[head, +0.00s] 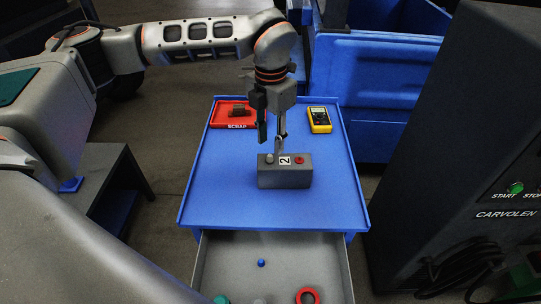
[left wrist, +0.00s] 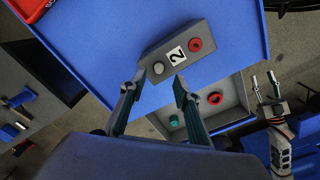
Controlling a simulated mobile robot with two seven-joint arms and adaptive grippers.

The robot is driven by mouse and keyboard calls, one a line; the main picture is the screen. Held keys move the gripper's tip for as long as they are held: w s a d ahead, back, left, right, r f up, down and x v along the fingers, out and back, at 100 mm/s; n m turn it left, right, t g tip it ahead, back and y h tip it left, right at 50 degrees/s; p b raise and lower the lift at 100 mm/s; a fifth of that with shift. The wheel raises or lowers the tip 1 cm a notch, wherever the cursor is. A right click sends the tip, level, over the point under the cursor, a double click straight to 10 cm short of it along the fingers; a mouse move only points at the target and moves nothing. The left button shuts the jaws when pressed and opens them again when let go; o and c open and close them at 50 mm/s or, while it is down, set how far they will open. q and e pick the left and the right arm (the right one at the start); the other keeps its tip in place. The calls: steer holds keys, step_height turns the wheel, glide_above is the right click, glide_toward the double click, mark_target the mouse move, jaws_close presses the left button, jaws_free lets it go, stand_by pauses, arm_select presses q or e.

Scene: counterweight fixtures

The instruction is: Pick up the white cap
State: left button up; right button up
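A small pale, off-white round cap (head: 269,158) sits on the left end of the top of a dark grey box (head: 285,178) labelled 2. The cap also shows in the left wrist view (left wrist: 158,68). My left gripper (head: 272,138) points down just above the cap. In the left wrist view its two fingers (left wrist: 160,78) are apart, with the cap seen between their tips and nothing held. Whether the fingers touch the cap cannot be told. My right gripper (left wrist: 263,78) shows only in the left wrist view, with its fingers apart and empty.
A red ring (head: 299,160) is on the box's right end. A red SCRAP tray (head: 221,124) and a yellow meter (head: 319,120) lie farther back on the blue tabletop (head: 340,190).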

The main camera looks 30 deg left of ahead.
mark_target(270, 155)
arm_select(q)
steer(key=shift+f, duration=2.3)
steer(key=c, duration=0.7)
